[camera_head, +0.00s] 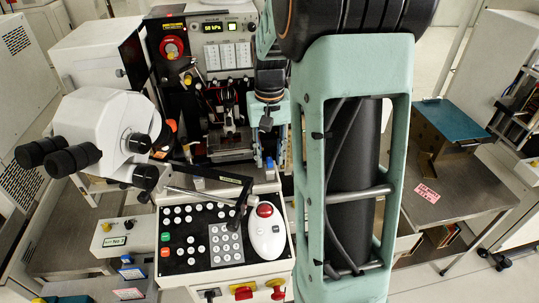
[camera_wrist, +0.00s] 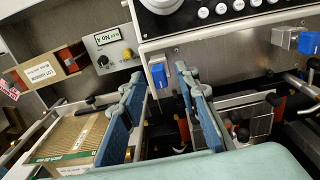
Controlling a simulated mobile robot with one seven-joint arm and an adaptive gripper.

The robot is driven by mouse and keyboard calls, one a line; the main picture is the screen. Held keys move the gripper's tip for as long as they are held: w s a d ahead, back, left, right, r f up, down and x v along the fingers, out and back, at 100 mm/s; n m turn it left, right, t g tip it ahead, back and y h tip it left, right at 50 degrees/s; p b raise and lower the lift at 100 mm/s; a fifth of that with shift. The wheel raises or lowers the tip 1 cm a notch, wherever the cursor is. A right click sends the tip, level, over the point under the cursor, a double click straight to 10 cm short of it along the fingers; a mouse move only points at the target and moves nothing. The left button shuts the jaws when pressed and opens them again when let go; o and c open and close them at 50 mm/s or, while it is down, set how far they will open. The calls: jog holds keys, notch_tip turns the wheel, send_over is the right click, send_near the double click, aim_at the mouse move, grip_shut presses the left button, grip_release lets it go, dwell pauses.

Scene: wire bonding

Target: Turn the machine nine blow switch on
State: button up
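A small pale switch box (camera_head: 104,246) with a green-edged label, a black knob and a yellow knob stands left of the machine's control panel in the head view. The label is too small to read surely there. In the wrist view the box (camera_wrist: 93,44) shows at upper left, its label upside down and seeming to read No 9. Its black knob (camera_wrist: 103,61) and yellow knob (camera_wrist: 127,53) face the camera. Which knob is the blow switch, and its setting, I cannot tell. My gripper (camera_wrist: 159,80) is open, its blue-padded fingers apart, to the right of the box and not touching it.
The control panel (camera_head: 181,253) with many buttons and a white mouse-like device (camera_head: 266,236) is beside the box. A microscope (camera_head: 105,135) hangs above. A cardboard box (camera_wrist: 72,141) lies at lower left in the wrist view. A side table (camera_head: 460,190) stands at right.

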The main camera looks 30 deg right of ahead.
aim_at(269, 160)
notch_tip(269, 160, up, 12)
dwell(0.6)
dwell(0.4)
